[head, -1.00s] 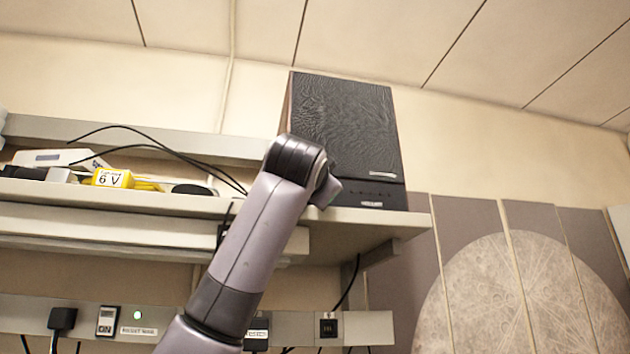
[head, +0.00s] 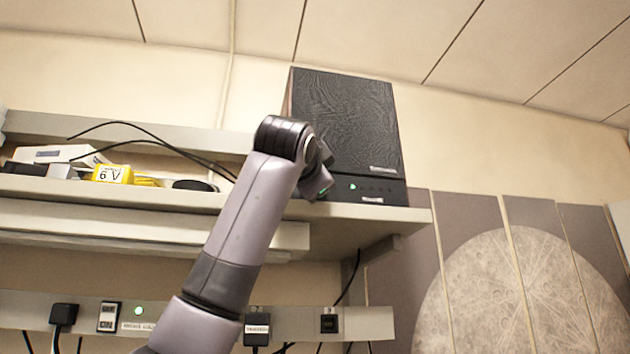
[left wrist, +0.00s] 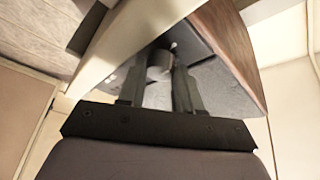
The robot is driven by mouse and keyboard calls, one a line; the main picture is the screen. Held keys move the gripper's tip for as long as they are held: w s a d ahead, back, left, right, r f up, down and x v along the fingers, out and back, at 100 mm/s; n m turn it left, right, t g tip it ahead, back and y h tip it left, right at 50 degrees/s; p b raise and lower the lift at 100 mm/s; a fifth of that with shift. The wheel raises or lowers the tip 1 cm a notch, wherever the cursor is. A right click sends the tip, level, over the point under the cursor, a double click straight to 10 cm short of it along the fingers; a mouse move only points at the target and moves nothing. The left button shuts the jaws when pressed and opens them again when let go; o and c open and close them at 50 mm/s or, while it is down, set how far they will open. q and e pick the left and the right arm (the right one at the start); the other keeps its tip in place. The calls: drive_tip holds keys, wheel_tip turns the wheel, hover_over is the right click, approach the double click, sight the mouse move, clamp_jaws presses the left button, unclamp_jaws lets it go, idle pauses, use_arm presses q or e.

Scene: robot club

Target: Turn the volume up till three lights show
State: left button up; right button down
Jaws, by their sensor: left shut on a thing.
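A black speaker (head: 345,120) with a textured front stands upright on the shelf. Along its lower front strip is a row of small lights; one light (head: 353,187) glows green and the others I can see to its right are dark. My left arm reaches up from below, and my left gripper (left wrist: 160,84) is at the speaker's lower front. In the left wrist view its two fingers are shut on a grey round volume knob (left wrist: 160,60). In the head view my wrist hides the knob and the fingertips. My right gripper is in neither view.
The speaker stands at the right end of the shelf (head: 400,217). To the left lie a yellow 6 V item (head: 112,174), a white box (head: 65,154) and black cables. A socket strip (head: 285,322) runs below. A moon panel (head: 520,290) is at right.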

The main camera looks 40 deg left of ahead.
use_arm(q)
drive_tip(key=shift+r+m+g+h, duration=0.15)
drive_tip(key=shift+m+g+h, duration=0.45)
drive_tip(key=shift+m, duration=1.3)
drive_tip(key=o, duration=0.7)
drive_tip(key=shift+o, duration=0.2)
drive_tip(key=b+v, duration=0.2)
drive_tip(key=v, duration=0.5)
drive_tip(key=shift+b, duration=0.4)
drive_tip(key=shift+s, duration=0.1)
